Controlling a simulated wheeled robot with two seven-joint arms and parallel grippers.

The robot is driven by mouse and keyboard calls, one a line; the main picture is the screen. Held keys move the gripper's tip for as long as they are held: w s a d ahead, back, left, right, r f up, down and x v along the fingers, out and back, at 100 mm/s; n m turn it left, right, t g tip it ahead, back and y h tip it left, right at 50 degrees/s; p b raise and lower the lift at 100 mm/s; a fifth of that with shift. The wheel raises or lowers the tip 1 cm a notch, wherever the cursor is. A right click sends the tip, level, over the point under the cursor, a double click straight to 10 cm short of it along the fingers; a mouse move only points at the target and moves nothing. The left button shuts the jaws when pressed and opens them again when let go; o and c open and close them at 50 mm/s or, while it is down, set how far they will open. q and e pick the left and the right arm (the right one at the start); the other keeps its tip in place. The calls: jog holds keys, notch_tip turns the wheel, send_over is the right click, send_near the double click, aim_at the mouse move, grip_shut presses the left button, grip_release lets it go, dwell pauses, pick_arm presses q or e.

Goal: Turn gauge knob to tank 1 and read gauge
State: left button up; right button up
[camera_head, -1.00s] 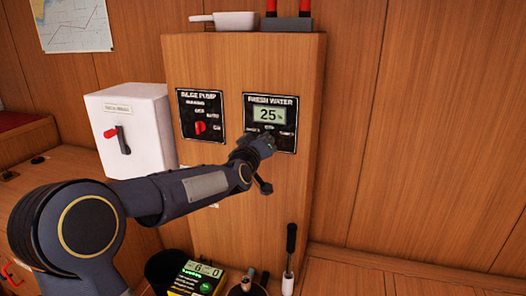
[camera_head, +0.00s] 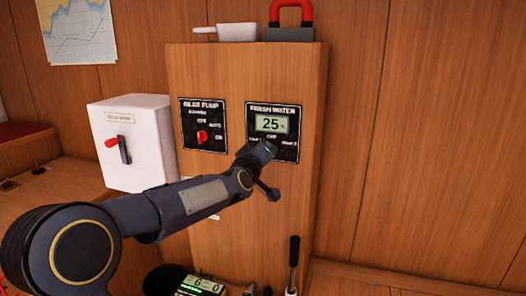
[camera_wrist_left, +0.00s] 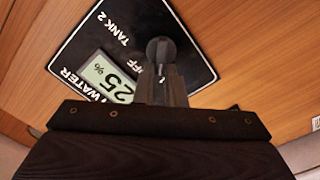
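The fresh water panel (camera_head: 273,132) is a black plate on the wooden cabinet front. Its gauge display (camera_head: 271,124) reads 25 %. In the left wrist view the panel is tilted, with the display (camera_wrist_left: 108,78) partly covered and the labels TANK 2 and OFF legible; the tank 1 label is hidden there. The dark round gauge knob (camera_wrist_left: 160,48) shows at the fingertips. My left gripper (camera_wrist_left: 163,75) has its fingers close together at the knob and looks shut on it. In the head view my left gripper (camera_head: 262,152) covers the knob, so its pointer direction is unclear.
Left of it are a bilge pump panel (camera_head: 202,125) with a red knob and a white switch box (camera_head: 132,145) with a red-tipped lever. A white pan (camera_head: 237,32) and a red-shackled block (camera_head: 290,32) sit on top. The wall at right is clear.

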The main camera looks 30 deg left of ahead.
pick_arm(q)
jog(key=o, duration=0.4)
jog(key=v, duration=0.8)
dwell(0.4)
